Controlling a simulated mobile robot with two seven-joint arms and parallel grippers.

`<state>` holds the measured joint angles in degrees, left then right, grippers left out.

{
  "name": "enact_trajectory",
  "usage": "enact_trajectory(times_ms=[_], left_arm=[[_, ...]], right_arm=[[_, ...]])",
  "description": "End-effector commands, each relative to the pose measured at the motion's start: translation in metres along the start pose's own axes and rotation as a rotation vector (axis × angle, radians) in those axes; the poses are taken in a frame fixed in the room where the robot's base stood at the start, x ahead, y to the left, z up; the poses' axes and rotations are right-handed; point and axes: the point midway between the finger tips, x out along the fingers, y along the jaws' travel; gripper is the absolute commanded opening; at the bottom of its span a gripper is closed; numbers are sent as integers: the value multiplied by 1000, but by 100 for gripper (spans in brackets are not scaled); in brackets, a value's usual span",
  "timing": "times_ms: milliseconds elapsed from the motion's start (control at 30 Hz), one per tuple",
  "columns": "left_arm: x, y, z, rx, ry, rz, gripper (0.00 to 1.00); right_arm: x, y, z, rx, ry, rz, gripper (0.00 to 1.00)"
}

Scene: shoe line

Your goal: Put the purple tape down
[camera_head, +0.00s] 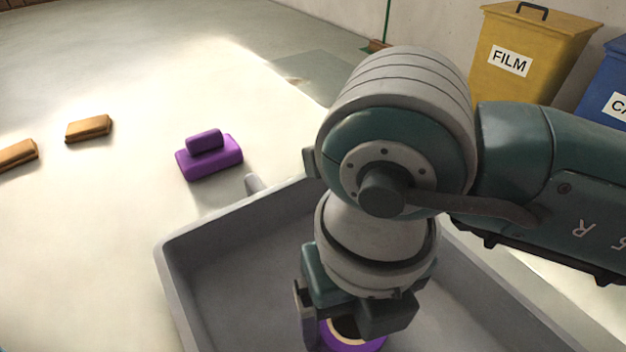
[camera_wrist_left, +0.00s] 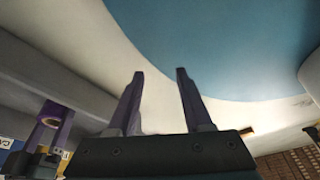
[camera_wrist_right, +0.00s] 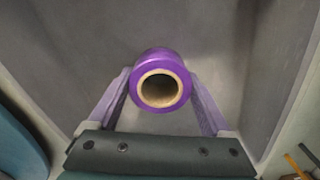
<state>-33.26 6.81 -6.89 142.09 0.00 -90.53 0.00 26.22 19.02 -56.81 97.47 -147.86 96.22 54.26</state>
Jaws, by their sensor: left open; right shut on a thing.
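The purple tape (camera_head: 352,344) is a glossy roll with a tan core, partly hidden under my right arm in the head view. My right gripper (camera_head: 325,325) is shut on it, inside the outline of a grey tray (camera_head: 240,262). In the right wrist view, the roll (camera_wrist_right: 160,64) sits between the two fingers (camera_wrist_right: 160,84), its open core facing the camera. The grey tray floor shows behind it; the gap to the floor cannot be told. My left gripper (camera_wrist_left: 160,78) is open and empty in the left wrist view; it is not in the head view.
A purple block with a smaller block on top (camera_head: 208,157) lies left of the tray. Two tan blocks (camera_head: 89,129) (camera_head: 18,154) lie farther left. A yellow FILM bin (camera_head: 535,45) and a blue bin (camera_head: 607,92) stand at the back right. The pale surface at left is mostly clear.

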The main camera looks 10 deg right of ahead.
Motion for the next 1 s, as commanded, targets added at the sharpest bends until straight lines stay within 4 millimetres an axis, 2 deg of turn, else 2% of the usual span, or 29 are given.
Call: enact_trajectory(times_ms=[233,267,400,633,733,867,1000], left_arm=[[2,-1,1,5,0,-4,50],[1,-2,1,6,0,-5,50],[1,-2,0,6,0,-5,50],[0,-2,0,5,0,-4,50],[-4,-2,-2,4,0,-4,50],[-16,-1,-5,2,1,-2,50],[-29,-1,-10,-2,1,1,50]], right_arm=[[2,0,0,0,-1,0,25],[2,0,0,0,-1,0,85],[1,0,0,0,-1,0,100],[0,0,0,0,-1,0,100],[-8,0,1,0,-2,2,100],[-32,0,2,-2,-5,2,100],[-65,0,2,-2,-6,2,100]])
